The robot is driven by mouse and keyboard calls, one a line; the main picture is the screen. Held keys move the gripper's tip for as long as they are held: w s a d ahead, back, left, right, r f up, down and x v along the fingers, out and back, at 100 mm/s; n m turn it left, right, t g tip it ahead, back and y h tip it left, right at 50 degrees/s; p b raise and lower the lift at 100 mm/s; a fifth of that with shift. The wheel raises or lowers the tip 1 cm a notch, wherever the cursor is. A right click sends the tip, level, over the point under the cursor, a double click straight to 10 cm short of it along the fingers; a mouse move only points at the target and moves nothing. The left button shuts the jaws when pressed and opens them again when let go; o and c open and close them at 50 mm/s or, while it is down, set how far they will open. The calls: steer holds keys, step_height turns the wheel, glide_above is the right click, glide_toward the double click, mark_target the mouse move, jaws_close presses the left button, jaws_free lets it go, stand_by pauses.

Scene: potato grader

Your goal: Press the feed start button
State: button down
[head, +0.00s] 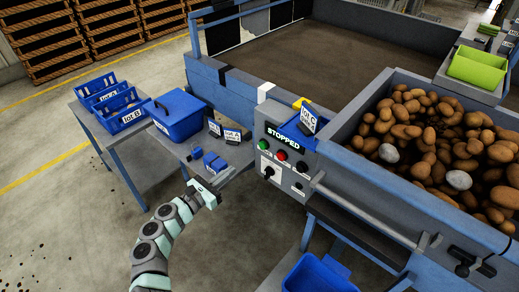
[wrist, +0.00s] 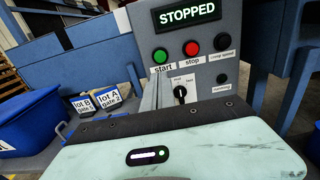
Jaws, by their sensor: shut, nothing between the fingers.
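The control panel (head: 287,161) carries a lit display (wrist: 188,15) reading STOPPED. The green start button (wrist: 160,55) sits at the panel's left, labelled "start"; it also shows in the head view (head: 263,144). The red stop button (wrist: 191,47) is just right of it. My gripper (head: 233,171) is left of the panel and lower than the buttons, apart from it in the head view. Its shut, empty fingers (wrist: 155,94) point toward the panel in the wrist view, appearing just below the start label. The start button is unobstructed.
A black knob (wrist: 221,43) and a rotary switch (wrist: 180,94) share the panel. A bin of potatoes (head: 345,130) stands right of the panel.

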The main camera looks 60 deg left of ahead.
mark_target(262, 147)
steer(key=shift+s, duration=0.1)
steer(key=b+x, duration=0.3)
steer(key=x, duration=1.1)
steer(key=shift+d+f, duration=0.1)
